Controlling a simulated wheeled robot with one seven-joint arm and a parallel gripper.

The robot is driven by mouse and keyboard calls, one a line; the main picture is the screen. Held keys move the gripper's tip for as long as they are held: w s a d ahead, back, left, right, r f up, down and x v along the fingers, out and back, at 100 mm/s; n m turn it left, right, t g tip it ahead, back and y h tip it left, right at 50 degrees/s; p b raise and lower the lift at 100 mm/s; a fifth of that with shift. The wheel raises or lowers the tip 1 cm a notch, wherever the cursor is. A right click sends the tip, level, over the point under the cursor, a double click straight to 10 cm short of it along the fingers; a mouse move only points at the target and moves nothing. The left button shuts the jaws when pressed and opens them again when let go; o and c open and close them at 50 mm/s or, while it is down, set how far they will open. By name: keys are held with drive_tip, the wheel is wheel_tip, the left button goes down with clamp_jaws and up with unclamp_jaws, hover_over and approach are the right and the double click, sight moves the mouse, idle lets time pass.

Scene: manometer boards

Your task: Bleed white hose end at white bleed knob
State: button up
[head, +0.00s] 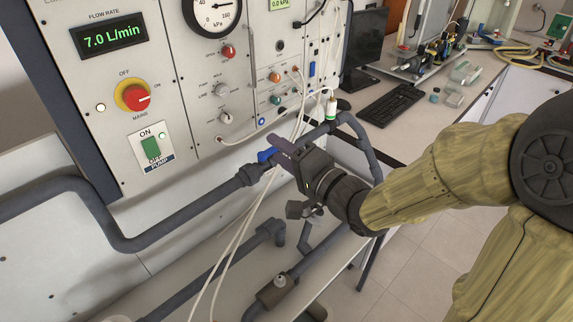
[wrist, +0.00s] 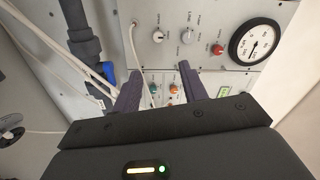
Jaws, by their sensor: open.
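Two pale knobs sit on the panel below a red one, an upper knob (head: 221,90) and a lower white knob (head: 225,117); the wrist view also shows the white knob (wrist: 158,36). Their labels are too small to tell which is the bleed knob. A white hose end (head: 221,140) meets the panel below the knobs, and shows in the wrist view (wrist: 133,24). Other white hoses hang in front of the panel. My gripper (head: 275,149) is in front of the panel's lower edge, right of these knobs. In the wrist view my gripper (wrist: 160,70) is open, with nothing held between its fingers.
Grey pipes (head: 200,207) and a blue valve handle (head: 266,155) lie close to my gripper. Orange (head: 274,77) and green (head: 275,99) knobs are on the panel. A keyboard (head: 392,104) lies on the bench at right.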

drive_tip(key=shift+s+d+f+b, duration=0.25)
drive_tip(key=shift+s+d+b, duration=0.25)
drive_tip(key=shift+b, duration=0.4)
drive_tip(key=w+d+f+n+h+p, duration=0.1)
drive_tip(key=w+d+f+h+p, duration=0.15)
drive_tip(key=d+f+h, duration=0.85)
drive_tip(key=s+d+f+n+g+h+p, duration=0.2)
drive_tip(key=s+d+f+n+g+h, duration=0.1)
drive_tip(key=s+d+g, duration=0.6)
drive_tip(key=shift+s+f+n, duration=0.55)
drive_tip(key=shift+s+n, duration=0.05)
drive_tip(key=shift+s, duration=0.65)
drive_tip(key=shift+a, duration=0.1)
